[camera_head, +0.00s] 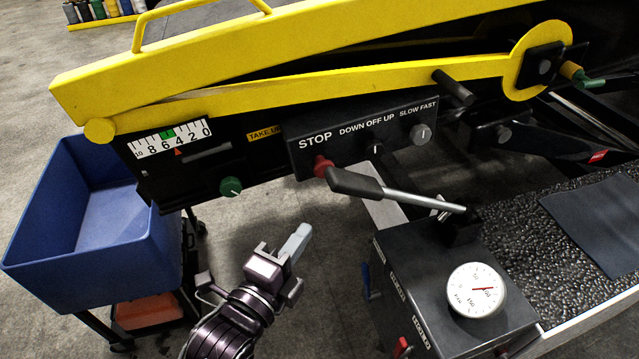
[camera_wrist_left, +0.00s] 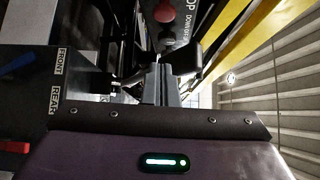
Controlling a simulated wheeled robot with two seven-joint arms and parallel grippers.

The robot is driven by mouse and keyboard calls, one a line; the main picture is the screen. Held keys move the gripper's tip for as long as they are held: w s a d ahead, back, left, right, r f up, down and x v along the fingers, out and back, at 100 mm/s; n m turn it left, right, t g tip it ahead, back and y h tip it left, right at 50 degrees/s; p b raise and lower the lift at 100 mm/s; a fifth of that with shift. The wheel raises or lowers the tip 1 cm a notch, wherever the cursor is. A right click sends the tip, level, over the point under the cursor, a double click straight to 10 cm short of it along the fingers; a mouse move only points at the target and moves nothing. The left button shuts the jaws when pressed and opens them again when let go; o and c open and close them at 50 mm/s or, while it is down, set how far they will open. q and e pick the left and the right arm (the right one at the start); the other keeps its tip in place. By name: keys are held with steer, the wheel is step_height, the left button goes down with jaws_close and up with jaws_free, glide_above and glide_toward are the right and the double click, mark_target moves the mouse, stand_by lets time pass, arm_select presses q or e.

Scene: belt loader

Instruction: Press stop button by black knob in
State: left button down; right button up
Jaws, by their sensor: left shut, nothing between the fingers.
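The red stop button (camera_head: 322,165) sits under the word STOP on the black control panel (camera_head: 300,157). It also shows at the top of the left wrist view (camera_wrist_left: 165,12). A black knob (camera_head: 374,147) sits to its right, under DOWN OFF UP. A lever's black handle (camera_head: 350,182) lies just below and right of the button and partly overlaps it in the head view. My left gripper (camera_head: 299,238) is shut and empty, below and left of the button and apart from it. Its closed fingers (camera_wrist_left: 160,86) point toward the panel. My right gripper is not in view.
A grey box with a round gauge (camera_head: 477,290) stands right of my left gripper. A green knob (camera_head: 230,186) is on the panel's left. A blue bin (camera_head: 75,235) stands at left. The yellow arm (camera_head: 330,80) runs above. Floor shows around my gripper.

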mark_target(321, 164)
arm_select(q)
steer(key=w+a+p+x, duration=0.1)
steer(key=p+x, duration=0.3)
steer(key=x, duration=0.8)
steer(key=shift+w+a, duration=0.2)
steer(key=shift+a, duration=0.45)
steer(key=shift+w+a+r, duration=0.1)
steer(key=shift+w+a, duration=0.3)
steer(key=shift+w, duration=0.4)
